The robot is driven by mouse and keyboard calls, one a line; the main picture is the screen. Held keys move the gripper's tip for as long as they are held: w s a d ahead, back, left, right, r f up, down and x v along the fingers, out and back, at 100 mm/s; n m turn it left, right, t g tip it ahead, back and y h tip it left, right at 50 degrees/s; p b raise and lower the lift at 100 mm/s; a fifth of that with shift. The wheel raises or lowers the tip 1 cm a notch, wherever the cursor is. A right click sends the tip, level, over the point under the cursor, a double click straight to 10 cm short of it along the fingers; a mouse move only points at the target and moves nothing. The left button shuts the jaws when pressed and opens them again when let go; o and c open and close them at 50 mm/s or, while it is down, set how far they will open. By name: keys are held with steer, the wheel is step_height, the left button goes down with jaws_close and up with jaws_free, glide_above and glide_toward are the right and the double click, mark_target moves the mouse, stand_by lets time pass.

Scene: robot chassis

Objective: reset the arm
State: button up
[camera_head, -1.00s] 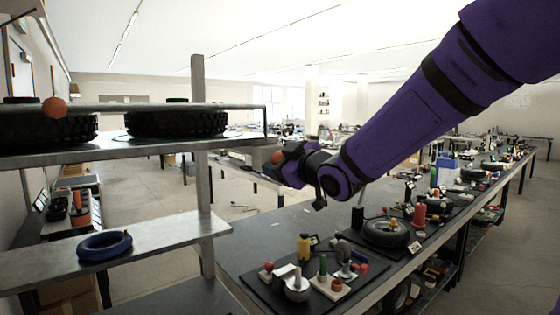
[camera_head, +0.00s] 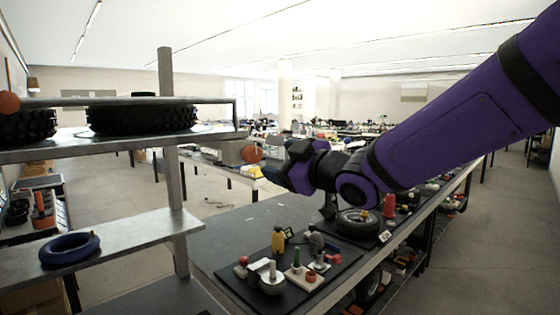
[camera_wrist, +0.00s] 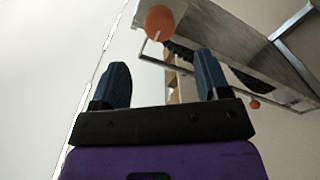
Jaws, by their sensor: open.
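My purple arm (camera_head: 450,130) reaches in from the upper right of the head view. My gripper (camera_head: 280,168) points left, above the long dark workbench. In the wrist view, the two dark fingers of my gripper (camera_wrist: 163,75) stand wide apart with nothing between them. An orange ball (camera_head: 251,153) is just left of the gripper in the head view. It also shows beyond the fingertips in the wrist view (camera_wrist: 159,22), apart from them. I cannot tell what holds it up.
A metal shelf at left carries black tires (camera_head: 142,117) above and a blue ring (camera_head: 69,248) below. Another orange ball (camera_head: 8,103) is at the far left. A dark tray (camera_head: 318,284) of small parts and a wheel (camera_head: 357,222) lie on the bench below my arm.

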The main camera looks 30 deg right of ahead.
steer(key=shift+d, duration=0.1)
stand_by(0.3)
steer(key=s+d+f+m+g+h, duration=0.4)
steer(key=s+d+m+g+h, duration=0.1)
steer(key=s+m+h, duration=0.15)
steer(key=s+f+m+g, duration=0.2)
steer(key=s+g, duration=0.1)
steer(key=s, duration=0.3)
steer(key=s+a+f+m+g, duration=0.1)
steer(key=s+f+m+g, duration=0.1)
steer(key=s, duration=0.5)
steer(key=shift+s+a+f+g+y, duration=0.2)
steer(key=shift+g+y, duration=0.25)
steer(key=shift+g, duration=0.45)
